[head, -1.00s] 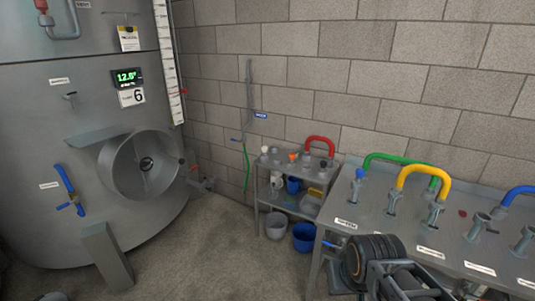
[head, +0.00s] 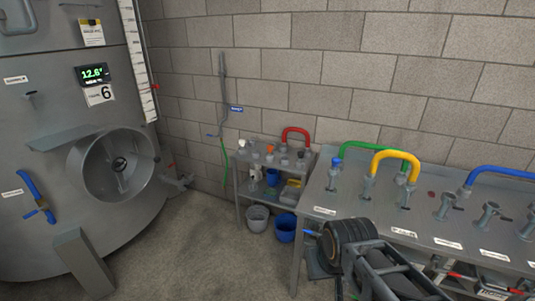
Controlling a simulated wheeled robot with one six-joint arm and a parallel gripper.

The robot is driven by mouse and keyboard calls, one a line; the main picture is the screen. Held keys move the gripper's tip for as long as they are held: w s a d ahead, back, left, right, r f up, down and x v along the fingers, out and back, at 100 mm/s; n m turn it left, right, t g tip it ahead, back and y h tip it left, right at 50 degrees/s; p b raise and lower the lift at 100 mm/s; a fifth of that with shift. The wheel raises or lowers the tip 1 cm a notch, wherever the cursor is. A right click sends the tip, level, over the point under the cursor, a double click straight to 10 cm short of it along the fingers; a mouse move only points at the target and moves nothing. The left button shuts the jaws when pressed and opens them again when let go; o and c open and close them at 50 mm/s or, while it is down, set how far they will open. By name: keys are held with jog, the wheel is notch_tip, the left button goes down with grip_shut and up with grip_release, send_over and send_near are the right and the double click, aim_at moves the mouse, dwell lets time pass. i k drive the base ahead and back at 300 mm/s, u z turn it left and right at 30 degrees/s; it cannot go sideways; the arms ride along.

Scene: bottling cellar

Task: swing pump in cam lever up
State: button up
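A grey steel bench (head: 432,218) stands along the wall at the right, with upright metal ports in a row and a white label in front of each. The label print is too small to read, so I cannot tell which port is pump in. A blue-topped port (head: 335,176) is at the left end. A yellow U-shaped pipe (head: 396,157) joins two ports, with a green one (head: 375,148) behind it. A blue pipe (head: 500,172) is at the right. Bare ports (head: 487,218) have small levers whose positions are unclear.
Floor (head: 205,240) towards the tank (head: 65,133) is clear.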

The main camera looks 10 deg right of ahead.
aim_at(406, 208)
jog(key=z, duration=1.3)
jog(key=k, duration=0.3)
jog(key=u, duration=0.8)
jog(key=i, duration=0.85)
jog(key=z, duration=0.85)
jog(key=i, duration=0.35)
jog(key=z, duration=0.25)
